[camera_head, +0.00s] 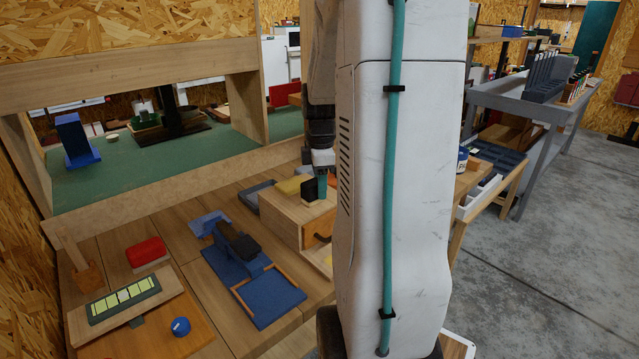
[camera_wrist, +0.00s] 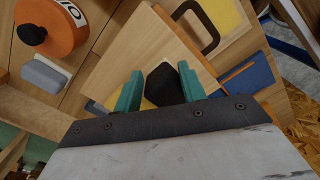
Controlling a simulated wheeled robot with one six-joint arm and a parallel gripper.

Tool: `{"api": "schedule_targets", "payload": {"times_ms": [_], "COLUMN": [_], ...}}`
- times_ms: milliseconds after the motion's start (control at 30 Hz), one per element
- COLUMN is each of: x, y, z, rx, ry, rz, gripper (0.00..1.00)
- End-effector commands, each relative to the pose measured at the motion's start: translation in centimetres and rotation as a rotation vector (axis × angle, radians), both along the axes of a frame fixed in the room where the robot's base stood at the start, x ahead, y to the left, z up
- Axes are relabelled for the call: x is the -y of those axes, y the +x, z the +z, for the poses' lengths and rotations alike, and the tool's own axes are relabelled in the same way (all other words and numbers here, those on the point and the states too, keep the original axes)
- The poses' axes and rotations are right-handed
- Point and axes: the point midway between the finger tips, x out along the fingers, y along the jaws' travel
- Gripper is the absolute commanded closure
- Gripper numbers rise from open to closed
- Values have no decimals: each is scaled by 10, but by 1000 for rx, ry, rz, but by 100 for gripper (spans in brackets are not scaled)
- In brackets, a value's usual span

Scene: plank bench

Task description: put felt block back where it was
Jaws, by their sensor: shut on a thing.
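My gripper (camera_head: 321,186) is over the top of a small wooden drawer box (camera_head: 288,214). Its teal fingers are closed on a black block, which I take to be the felt block (camera_head: 309,190). In the wrist view the dark block (camera_wrist: 163,86) sits between the fingertips (camera_wrist: 160,82), with the pale wooden top (camera_wrist: 135,48) behind it. Whether the block touches that top I cannot tell. My arm hides much of the bench's right side in the head view.
Left of the box are a blue stand with a dark piece (camera_head: 247,246) and a wood-edged blue tray (camera_head: 270,317). A red block (camera_head: 147,252), a yellow-panelled strip (camera_head: 125,299) and a blue roll (camera_head: 181,326) lie further left. A grey tray (camera_head: 249,197) stands behind.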

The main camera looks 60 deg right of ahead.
Motion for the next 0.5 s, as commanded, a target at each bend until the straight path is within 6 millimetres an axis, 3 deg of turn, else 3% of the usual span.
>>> {"api": "schedule_targets", "payload": {"times_ms": [333, 367, 433, 500], "x": [0, 0, 0, 0], "y": [0, 0, 0, 0], "z": [-4, -4, -4, -3], "rx": [1, 1, 1, 1], "ry": [-1, -1, -1, -1], "rz": [0, 0, 0, 0], "gripper": [96, 57, 37, 36]}}
